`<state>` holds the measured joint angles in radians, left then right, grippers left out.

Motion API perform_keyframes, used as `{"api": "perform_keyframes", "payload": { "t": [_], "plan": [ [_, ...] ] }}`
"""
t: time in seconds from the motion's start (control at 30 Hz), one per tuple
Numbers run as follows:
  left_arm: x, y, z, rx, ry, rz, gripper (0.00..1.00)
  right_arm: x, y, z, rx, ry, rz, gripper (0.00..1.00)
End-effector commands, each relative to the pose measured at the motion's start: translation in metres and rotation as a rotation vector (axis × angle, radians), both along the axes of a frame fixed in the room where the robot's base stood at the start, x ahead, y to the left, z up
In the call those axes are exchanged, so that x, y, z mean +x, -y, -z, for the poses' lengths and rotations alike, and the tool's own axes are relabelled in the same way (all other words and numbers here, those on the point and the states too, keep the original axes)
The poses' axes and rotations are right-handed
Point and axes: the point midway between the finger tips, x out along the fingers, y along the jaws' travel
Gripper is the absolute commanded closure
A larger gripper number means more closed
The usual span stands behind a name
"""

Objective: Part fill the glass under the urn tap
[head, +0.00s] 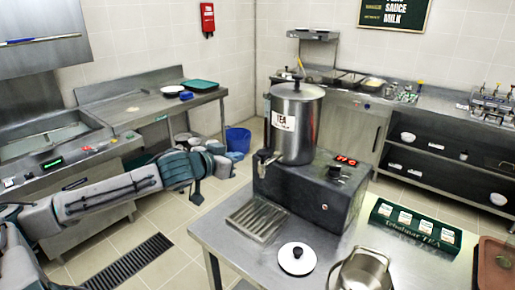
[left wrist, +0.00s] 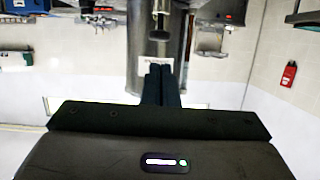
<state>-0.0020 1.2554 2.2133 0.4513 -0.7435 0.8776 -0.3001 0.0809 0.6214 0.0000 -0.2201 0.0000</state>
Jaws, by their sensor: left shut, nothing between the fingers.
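The tea urn (head: 297,125) is a steel cylinder with a TEA label on a dark base, standing on the steel table. Its tap (head: 266,160) sticks out at the front left, above a slotted drip tray (head: 258,219). I see no glass in either view. My left gripper (head: 197,197) is left of the tap, apart from it, with its fingers hard to make out in the head view. In the left wrist view its dark fingers (left wrist: 160,84) are together and empty, pointing towards the urn (left wrist: 172,50). My right gripper is not in view.
A white lid (head: 297,259), a steel pot (head: 362,272), a green tea box (head: 415,226) and a brown tray (head: 494,266) occupy the table's front and right. A sink counter (head: 60,145) stands left. Open floor lies between the counter and table.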

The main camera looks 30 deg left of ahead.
Motion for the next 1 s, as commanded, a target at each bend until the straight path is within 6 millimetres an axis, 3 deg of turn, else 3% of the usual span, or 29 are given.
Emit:
{"api": "perform_keyframes", "payload": {
  "t": [0.03, 0.1, 0.23, 0.67, 1.0],
  "plan": [
    [0.003, -0.002, -0.017, -0.001, 0.021, 0.007, 1.00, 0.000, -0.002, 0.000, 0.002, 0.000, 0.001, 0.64],
    [0.005, -0.003, -0.032, -0.011, 0.040, 0.016, 1.00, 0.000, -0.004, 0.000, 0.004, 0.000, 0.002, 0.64],
    [0.007, -0.003, -0.046, -0.023, 0.055, 0.023, 1.00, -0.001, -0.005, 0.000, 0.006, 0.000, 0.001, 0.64],
    [0.007, -0.004, -0.047, -0.025, 0.056, 0.021, 1.00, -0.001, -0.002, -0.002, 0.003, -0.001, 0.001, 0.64],
    [0.020, -0.006, -0.046, -0.029, 0.062, 0.013, 1.00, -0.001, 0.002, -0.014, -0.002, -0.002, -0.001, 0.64]
  ]
}}
